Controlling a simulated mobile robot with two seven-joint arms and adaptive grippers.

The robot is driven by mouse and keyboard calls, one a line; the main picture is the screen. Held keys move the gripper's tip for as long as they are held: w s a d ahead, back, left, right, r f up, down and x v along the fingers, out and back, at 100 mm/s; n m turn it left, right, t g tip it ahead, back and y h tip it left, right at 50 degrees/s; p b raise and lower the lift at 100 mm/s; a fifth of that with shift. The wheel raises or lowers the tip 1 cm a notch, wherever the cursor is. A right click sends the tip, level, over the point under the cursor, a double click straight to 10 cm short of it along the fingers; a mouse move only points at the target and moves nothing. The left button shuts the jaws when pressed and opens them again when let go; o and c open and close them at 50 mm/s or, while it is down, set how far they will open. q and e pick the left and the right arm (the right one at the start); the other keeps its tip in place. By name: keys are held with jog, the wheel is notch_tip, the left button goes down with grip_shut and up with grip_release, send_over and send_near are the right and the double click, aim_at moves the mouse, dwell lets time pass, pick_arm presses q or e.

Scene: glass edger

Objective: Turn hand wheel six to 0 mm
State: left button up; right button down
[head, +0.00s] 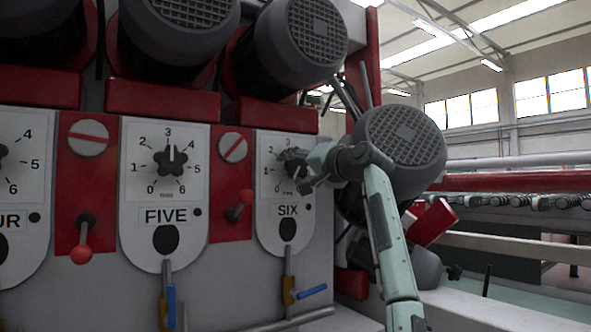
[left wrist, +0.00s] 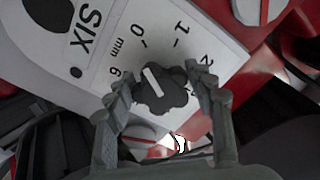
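Hand wheel six is a dark lobed knob on the white SIX dial plate (head: 287,228). In the head view my left gripper (head: 303,168) is at the knob and hides much of it and the right part of its scale. In the left wrist view the knob (left wrist: 163,92) lies between the two fingers of the left gripper (left wrist: 158,78). Both fingertips appear to touch its sides. My right gripper is in neither view.
Hand wheel five (head: 171,161) is left of the SIX plate. A red-knobbed lever (head: 240,203) stands between the plates. A blue-handled valve (head: 308,292) is below SIX. Large grey motors (head: 300,45) overhang the dials, and another motor (head: 405,145) sits behind my left arm.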

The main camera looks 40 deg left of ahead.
pick_arm(q)
jog(key=o, duration=0.4)
jog(key=v, duration=1.2)
